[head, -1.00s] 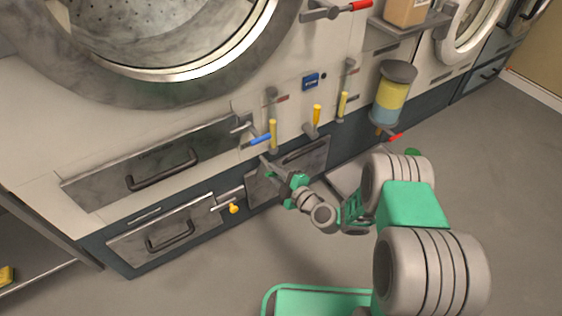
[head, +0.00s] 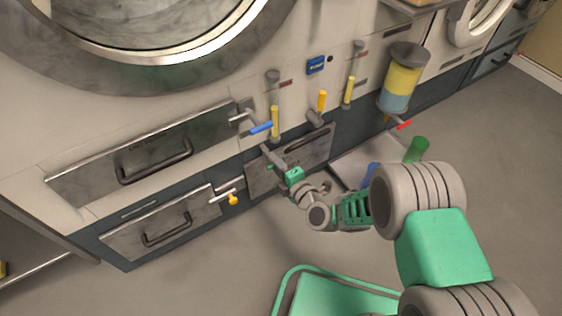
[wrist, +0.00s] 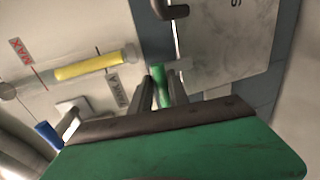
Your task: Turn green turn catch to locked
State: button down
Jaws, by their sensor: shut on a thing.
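The green turn catch (wrist: 160,84) shows in the wrist view as a green handle between my two fingers, at the edge of a grey metal drawer front. My gripper (wrist: 164,92) is shut on it. In the head view my gripper (head: 272,160) is at the upper left corner of the small drawer front (head: 310,150). Only a speck of the green catch (head: 270,167) shows there beside the fingers. The catch's base is mostly hidden, and I cannot tell its exact angle.
A blue-handled catch (head: 261,128) and a yellow gauge tube (head: 275,120) are close above my gripper. A yellow-knobbed catch (head: 233,199) is at lower left. An orange-handled valve (head: 321,101) and a yellow-blue dispenser (head: 400,78) are to the right. Open floor lies in front.

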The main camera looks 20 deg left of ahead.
jog(key=shift+r, duration=0.1)
jog(key=c, duration=1.3)
grip_release()
jog(key=shift+o, duration=0.2)
jog(key=p+v, duration=0.1)
jog(key=v, duration=0.6)
jog(key=shift+s+d, duration=0.2)
jog(key=shift+d, duration=0.05)
jog(key=shift+r, duration=0.15)
